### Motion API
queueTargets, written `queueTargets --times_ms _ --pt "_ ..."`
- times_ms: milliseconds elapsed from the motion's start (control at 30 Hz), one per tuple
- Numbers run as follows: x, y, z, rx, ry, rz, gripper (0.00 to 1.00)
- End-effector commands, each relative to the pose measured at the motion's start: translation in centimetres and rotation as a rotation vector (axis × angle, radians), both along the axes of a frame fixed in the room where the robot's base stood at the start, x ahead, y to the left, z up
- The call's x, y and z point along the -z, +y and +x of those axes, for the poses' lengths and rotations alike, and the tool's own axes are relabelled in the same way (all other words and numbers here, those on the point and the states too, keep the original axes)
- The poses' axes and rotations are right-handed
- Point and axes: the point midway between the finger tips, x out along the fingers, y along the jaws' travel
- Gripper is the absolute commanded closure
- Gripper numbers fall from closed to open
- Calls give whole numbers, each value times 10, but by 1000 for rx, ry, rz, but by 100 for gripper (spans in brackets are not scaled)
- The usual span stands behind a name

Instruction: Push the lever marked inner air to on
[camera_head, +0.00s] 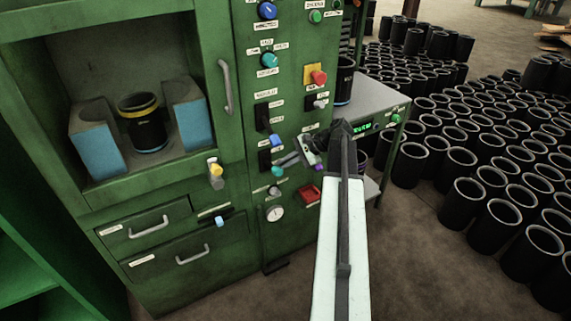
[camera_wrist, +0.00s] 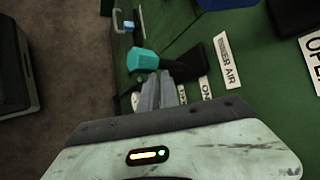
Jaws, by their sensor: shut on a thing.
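The inner air lever has a teal knob (camera_wrist: 142,60) and a dark base beside the INNER AIR label (camera_wrist: 228,62) in the wrist view. An ON label (camera_wrist: 206,88) is near that base. The knob also shows on the green panel in the head view (camera_head: 277,171). My gripper (camera_wrist: 160,76) is shut on the lever, its grey fingertips at the stem just behind the knob. The fingers hide part of the stem. In the head view my gripper (camera_head: 287,160) reaches the panel from the right, and the exact contact is too small to tell.
A blue lever (camera_head: 276,140) sits just above, a red switch (camera_head: 309,194) to the lower right and a gauge (camera_head: 274,213) below. A yellow-knobbed lever (camera_head: 215,169) is to the left. Many black sleeves (camera_head: 493,221) stand on the floor at right.

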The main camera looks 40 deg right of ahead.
Motion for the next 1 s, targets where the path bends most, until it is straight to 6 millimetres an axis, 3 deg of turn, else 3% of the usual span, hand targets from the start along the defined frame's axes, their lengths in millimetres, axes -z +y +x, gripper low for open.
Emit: queueTargets --times_ms 33,1000 --pt "-3 6 2 -11 -3 10 100" --pt "-13 7 5 -13 -4 10 100"
